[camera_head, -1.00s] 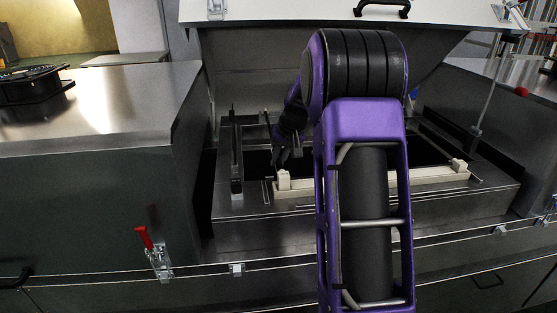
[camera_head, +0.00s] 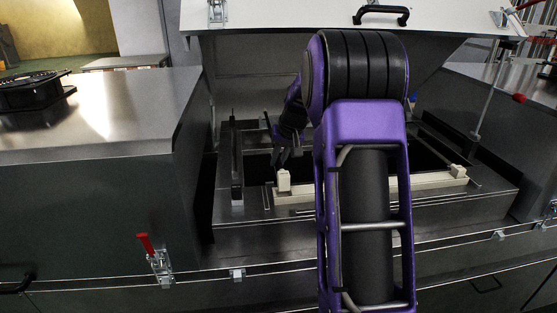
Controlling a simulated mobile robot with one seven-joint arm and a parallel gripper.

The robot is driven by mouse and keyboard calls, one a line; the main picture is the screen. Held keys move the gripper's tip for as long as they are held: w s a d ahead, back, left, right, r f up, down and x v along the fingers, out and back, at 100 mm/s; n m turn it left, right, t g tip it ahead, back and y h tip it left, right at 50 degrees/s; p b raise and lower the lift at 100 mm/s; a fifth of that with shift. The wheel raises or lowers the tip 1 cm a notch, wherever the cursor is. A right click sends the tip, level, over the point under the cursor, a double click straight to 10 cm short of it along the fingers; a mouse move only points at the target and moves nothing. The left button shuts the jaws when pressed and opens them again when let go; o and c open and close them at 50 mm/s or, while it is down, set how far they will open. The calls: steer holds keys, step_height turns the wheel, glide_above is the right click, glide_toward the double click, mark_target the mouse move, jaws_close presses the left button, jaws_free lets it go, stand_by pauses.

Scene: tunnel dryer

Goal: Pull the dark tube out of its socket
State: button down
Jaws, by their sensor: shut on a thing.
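My gripper (camera_head: 284,157) is at the left end of the opening in the dryer, just above a cream end block. It is small, dark and partly in shadow. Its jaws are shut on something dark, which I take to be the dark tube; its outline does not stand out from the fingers. The cream socket block (camera_head: 283,180) stands at the left end of a cream rail (camera_head: 305,192). A second cream block (camera_head: 457,171) stands at the right end. My purple arm hides the middle of the rail and any length of tube behind it.
A dark upright bar (camera_head: 236,165) stands left of my gripper. The raised lid (camera_head: 290,17) with a black handle hangs above. Steel cabinets flank the opening, the left one (camera_head: 110,115) carrying a black round fan-like unit (camera_head: 36,92). A red-handled latch (camera_head: 146,243) is at the front.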

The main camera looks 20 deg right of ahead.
steer(key=shift+r+p, duration=1.5)
steer(key=shift+r, duration=0.7)
steer(key=shift+a, duration=0.1)
